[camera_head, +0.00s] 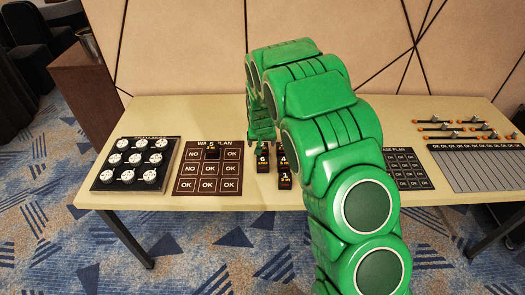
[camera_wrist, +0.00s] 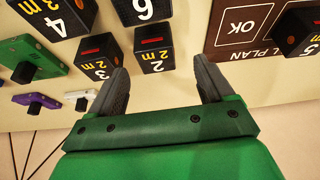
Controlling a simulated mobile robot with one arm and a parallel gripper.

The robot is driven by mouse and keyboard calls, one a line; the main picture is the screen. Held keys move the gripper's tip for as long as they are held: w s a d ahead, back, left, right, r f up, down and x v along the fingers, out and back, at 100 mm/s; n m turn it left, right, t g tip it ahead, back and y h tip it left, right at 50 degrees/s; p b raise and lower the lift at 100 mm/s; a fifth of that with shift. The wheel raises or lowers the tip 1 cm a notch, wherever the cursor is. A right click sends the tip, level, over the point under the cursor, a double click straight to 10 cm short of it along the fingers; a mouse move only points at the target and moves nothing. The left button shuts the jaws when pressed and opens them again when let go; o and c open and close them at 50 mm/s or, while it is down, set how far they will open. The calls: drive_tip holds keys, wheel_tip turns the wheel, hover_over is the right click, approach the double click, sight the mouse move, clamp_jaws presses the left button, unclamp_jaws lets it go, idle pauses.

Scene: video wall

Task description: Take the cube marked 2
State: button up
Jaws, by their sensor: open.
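The cube marked 2 (camera_wrist: 152,50) is black with a red stripe and shows upside down in the wrist view. My gripper (camera_wrist: 161,70) is open and empty. The cube lies just beyond the fingertips, within the gap between them and nearer the left finger. In the head view my gripper (camera_head: 262,132) hangs low over the back of the cube group, partly hidden by my green arm. I cannot make out the cube marked 2 there.
The cube marked 5 (camera_head: 212,151) sits on the wall-plan board (camera_head: 207,185). Green (camera_wrist: 36,55) and purple (camera_wrist: 37,103) pieces lie at the left.

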sight(263, 146)
drive_tip(key=shift+d+x, duration=0.1)
drive_tip(key=shift+x, duration=1.25)
drive_tip(key=shift+d+x, duration=0.15)
drive_tip(key=shift+x, duration=1.2)
drive_tip(key=c, duration=1.1)
drive_tip(key=shift+o, duration=0.2)
drive_tip(key=shift+r, duration=0.1)
